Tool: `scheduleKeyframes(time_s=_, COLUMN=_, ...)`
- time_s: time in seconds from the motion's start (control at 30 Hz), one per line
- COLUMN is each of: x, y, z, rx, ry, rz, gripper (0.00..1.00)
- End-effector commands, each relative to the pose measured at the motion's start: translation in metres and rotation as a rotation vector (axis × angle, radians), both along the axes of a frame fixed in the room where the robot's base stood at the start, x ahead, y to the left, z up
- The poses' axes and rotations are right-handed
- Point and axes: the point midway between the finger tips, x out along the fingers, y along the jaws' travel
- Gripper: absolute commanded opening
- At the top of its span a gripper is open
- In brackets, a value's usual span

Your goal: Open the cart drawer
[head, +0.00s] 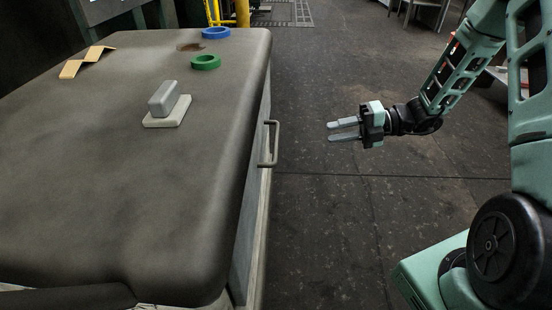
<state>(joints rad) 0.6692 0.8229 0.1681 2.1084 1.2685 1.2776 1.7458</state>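The cart (110,190) is a large grey block with rounded edges on the left of the head view. A dark bar handle (275,144) stands out from its right side, on what looks like the drawer front (258,170). The drawer looks shut, though its front is seen at a steep angle. My gripper (330,131) is to the right of the handle, apart from it, pointing left toward the cart. Its two grey fingers are apart with nothing between them.
On the cart top lie a grey block on a pale base (166,108), a green ring (205,62), a blue ring (216,33) and a tan zigzag piece (88,62). The dark floor (330,220) between cart and arm is clear. A yellow post (242,12) stands behind the cart.

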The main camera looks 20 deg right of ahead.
Motion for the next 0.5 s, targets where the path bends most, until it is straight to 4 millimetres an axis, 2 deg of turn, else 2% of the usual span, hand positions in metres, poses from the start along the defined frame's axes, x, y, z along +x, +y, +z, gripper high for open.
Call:
scheduleKeyframes(time_s=0.03, x=0.003, y=-0.009, z=-0.011, rx=0.024, ry=0.027, rz=-0.039, gripper=0.29)
scheduleKeyframes(time_s=0.17, x=0.007, y=-0.014, z=-0.015, rx=0.055, ry=0.059, rz=-0.081, gripper=0.29)
scheduleKeyframes(time_s=0.27, x=0.011, y=-0.005, z=-0.017, rx=0.055, ry=0.06, rz=-0.08, gripper=0.29)
scheduleKeyframes(time_s=0.5, x=0.028, y=0.038, z=-0.027, rx=0.054, ry=0.058, rz=-0.074, gripper=0.29)
